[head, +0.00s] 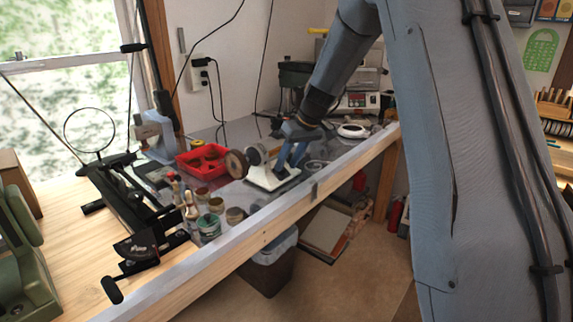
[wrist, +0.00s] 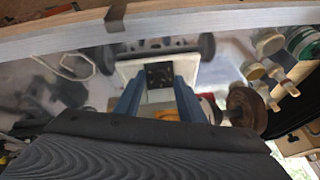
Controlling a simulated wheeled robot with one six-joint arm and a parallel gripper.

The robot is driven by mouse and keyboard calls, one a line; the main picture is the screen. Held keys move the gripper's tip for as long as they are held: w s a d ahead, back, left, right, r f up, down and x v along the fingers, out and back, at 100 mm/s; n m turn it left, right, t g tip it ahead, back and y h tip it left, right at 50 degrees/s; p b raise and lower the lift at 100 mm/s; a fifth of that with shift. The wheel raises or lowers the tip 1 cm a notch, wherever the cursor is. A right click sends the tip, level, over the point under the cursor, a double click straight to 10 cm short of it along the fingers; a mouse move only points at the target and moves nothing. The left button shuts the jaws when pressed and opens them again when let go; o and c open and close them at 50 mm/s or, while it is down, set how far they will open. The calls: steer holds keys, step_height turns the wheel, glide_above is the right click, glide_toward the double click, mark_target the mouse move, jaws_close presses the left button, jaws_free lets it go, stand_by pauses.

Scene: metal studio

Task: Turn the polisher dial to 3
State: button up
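The polisher (head: 268,180) stands on the grey bench, with a white base and round buffing wheels at its left. In the wrist view its white base (wrist: 207,68) and a brown wheel (wrist: 245,108) show. A small black panel (wrist: 159,74) on the base lies between my fingertips in that view. I cannot make out the dial or its numbers. My gripper (head: 288,164) reaches down over the polisher from behind. In the wrist view my gripper (wrist: 156,84) has its two blue fingers apart, one at each side of the panel. I cannot tell whether they touch anything.
A red tray (head: 203,160) and several small jars (head: 209,226) stand left of the polisher. A white ring-shaped thing (head: 353,131) and a power unit (head: 360,101) are to its right. The wooden bench edge (head: 285,222) runs along the front.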

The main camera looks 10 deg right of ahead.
steer(key=shift+x, duration=0.9)
jaws_close()
steer(key=shift+m, duration=0.3)
steer(key=m, duration=0.4)
steer(key=shift+m+y, duration=0.3)
steer(key=m, duration=0.6)
steer(key=shift+y+p, duration=0.3)
steer(key=shift+t, duration=0.3)
